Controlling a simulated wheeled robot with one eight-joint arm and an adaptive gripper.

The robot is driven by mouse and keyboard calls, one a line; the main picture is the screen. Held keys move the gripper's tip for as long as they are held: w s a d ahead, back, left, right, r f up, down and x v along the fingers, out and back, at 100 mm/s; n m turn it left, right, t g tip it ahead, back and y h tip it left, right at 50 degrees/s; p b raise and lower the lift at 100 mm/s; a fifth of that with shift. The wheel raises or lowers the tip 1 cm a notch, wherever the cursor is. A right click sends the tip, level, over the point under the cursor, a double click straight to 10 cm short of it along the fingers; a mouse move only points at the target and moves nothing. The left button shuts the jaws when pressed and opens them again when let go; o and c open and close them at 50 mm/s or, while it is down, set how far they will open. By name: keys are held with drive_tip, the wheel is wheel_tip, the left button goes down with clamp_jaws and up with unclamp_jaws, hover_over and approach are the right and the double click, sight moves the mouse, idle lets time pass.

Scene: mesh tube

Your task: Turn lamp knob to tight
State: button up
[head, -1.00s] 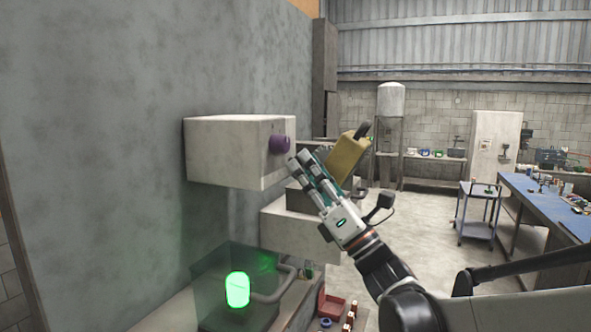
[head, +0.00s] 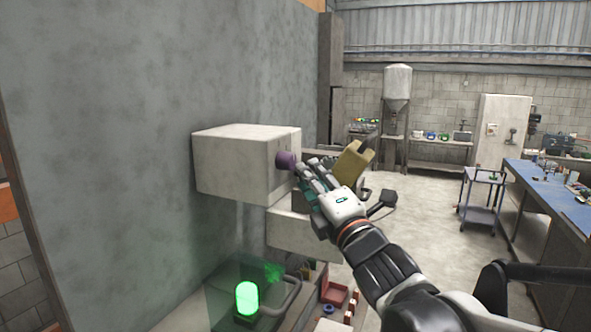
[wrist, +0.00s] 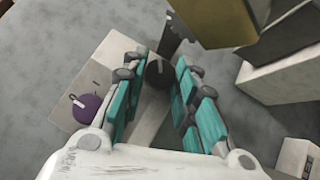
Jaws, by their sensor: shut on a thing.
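The purple knob (head: 286,160) sits on the right-hand face of a pale box on the wall. In the wrist view the knob (wrist: 86,107), with a white pointer line, lies left of my left finger, outside the jaws. My gripper (head: 306,170) is just right of the knob in the head view. In the wrist view my gripper (wrist: 163,62) has a dark round thing (wrist: 158,74) between its fingertips and is shut on it. What that thing belongs to is unclear. A lit green lamp (head: 247,298) stands below the boxes.
The pale box (head: 240,165) juts from the grey wall (head: 100,150), with a second pale block (head: 290,232) lower down. A yellow angular object (head: 352,162) is close to my fingers on the right. Floor to the right is open, toward a cart (head: 482,192) and blue bench (head: 560,185).

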drive_tip(key=shift+r+m+g+p, duration=0.15)
drive_tip(key=shift+m+g+p, duration=0.15)
drive_tip(key=shift+m+p, duration=0.2)
drive_tip(key=shift+h, duration=0.3)
drive_tip(key=o, duration=0.8)
drive_tip(key=shift+s, duration=0.1)
drive_tip(key=v, duration=1.1)
drive_tip(key=shift+s+d, duration=0.15)
drive_tip(key=shift+s, duration=0.25)
drive_tip(key=shift+o, duration=0.2)
